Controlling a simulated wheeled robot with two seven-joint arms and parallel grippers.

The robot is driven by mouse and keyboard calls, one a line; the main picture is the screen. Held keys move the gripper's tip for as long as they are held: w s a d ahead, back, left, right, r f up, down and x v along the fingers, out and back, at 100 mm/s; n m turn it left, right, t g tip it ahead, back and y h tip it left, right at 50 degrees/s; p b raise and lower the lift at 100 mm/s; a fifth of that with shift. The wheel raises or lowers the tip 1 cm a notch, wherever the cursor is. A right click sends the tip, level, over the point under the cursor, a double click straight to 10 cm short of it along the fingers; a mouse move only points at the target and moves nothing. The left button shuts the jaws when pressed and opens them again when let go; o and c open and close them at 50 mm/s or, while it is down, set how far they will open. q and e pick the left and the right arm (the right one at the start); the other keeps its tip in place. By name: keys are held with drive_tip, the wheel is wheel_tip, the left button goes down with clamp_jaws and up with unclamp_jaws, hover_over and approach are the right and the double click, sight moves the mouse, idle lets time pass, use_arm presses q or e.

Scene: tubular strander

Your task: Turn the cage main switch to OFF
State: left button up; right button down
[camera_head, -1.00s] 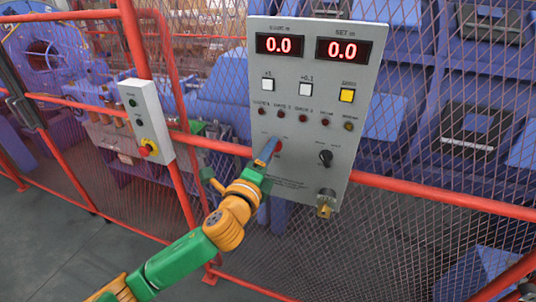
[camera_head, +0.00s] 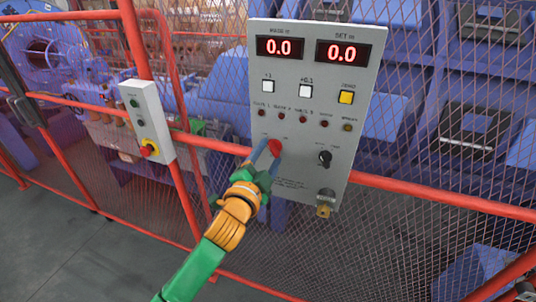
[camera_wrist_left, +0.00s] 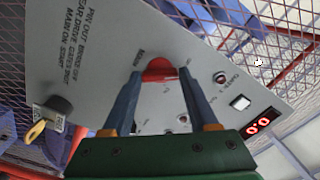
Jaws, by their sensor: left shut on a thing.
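The cage main switch is a red rotary knob (camera_head: 275,147) in the lower left of the grey control panel (camera_head: 335,120). My left gripper (camera_head: 268,155) reaches it from below left, its blue fingers one on each side of the knob. In the left wrist view the red knob (camera_wrist_left: 160,70) sits between the tips of the two fingers, and the gripper (camera_wrist_left: 161,80) is shut on it. The fingers hide part of the knob and its lettering, so I cannot read which position it points to. My right gripper is out of view.
A black selector knob (camera_head: 324,158) and a key switch (camera_head: 325,203) with a brass key sit right of the red knob. Buttons, lamps and two red displays are above. A small box with an emergency stop (camera_head: 149,148) hangs left. Red rails and mesh surround the panel.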

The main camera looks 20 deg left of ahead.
use_arm(q)
drive_tip(key=shift+n, duration=0.8)
drive_tip(key=o, duration=1.4)
drive_tip(key=s+b, duration=0.1)
drive_tip(key=s, duration=0.6)
drive_tip(key=shift+a+b, duration=0.1)
drive_tip(key=shift+b, duration=0.2)
